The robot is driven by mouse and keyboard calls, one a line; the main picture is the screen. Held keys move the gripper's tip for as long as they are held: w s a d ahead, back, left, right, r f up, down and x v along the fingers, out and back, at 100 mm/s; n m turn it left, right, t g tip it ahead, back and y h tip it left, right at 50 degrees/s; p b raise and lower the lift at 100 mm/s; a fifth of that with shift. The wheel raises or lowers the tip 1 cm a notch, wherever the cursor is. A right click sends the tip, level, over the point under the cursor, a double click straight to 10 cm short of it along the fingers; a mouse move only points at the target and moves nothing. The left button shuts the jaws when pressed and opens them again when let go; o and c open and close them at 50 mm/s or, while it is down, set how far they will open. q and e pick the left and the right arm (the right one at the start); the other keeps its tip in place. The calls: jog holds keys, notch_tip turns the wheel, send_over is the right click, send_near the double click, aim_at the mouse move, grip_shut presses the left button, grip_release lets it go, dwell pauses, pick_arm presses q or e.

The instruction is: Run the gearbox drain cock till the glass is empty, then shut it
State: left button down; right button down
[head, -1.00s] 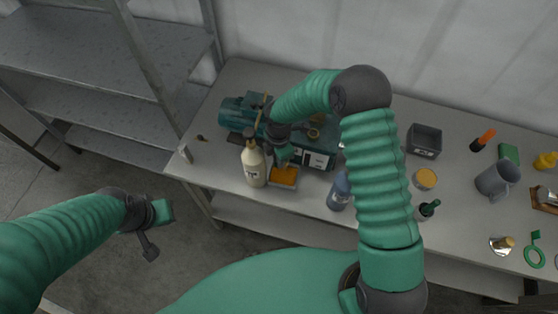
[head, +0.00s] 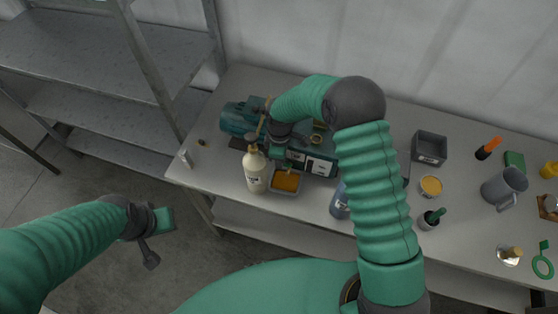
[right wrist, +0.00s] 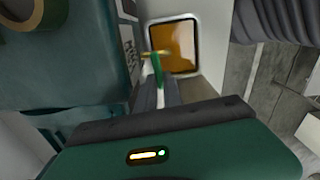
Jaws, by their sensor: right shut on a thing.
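The green gearbox unit (head: 237,118) lies on the bench, partly hidden by my right arm. My right gripper (head: 281,160) is at its front side, shut on the drain cock. In the right wrist view the cock's green lever (right wrist: 158,69) stands at the jaw tips, with a brass part beside it. A grey tray (head: 284,193) holding amber oil (right wrist: 175,45) sits just beyond the cock. I cannot make out the sight glass or its level. My left gripper (head: 163,222) hangs apart from the bench over the floor; its jaws are unclear.
A cream bottle (head: 254,172) stands just left of the tray. A blue bottle (head: 340,198) stands to the right, partly behind my arm. A grey bin (head: 429,147), a yellow-topped tin (head: 430,187) and a grey mug (head: 504,187) are farther right. Metal shelving (head: 110,60) is at left.

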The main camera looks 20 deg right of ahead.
jog(key=shift+w+d+r, duration=0.15)
jog(key=shift+w+r, duration=0.05)
jog(key=shift+w, duration=0.1)
jog(key=c, duration=1.5)
grip_release()
jog(key=shift+s, duration=0.2)
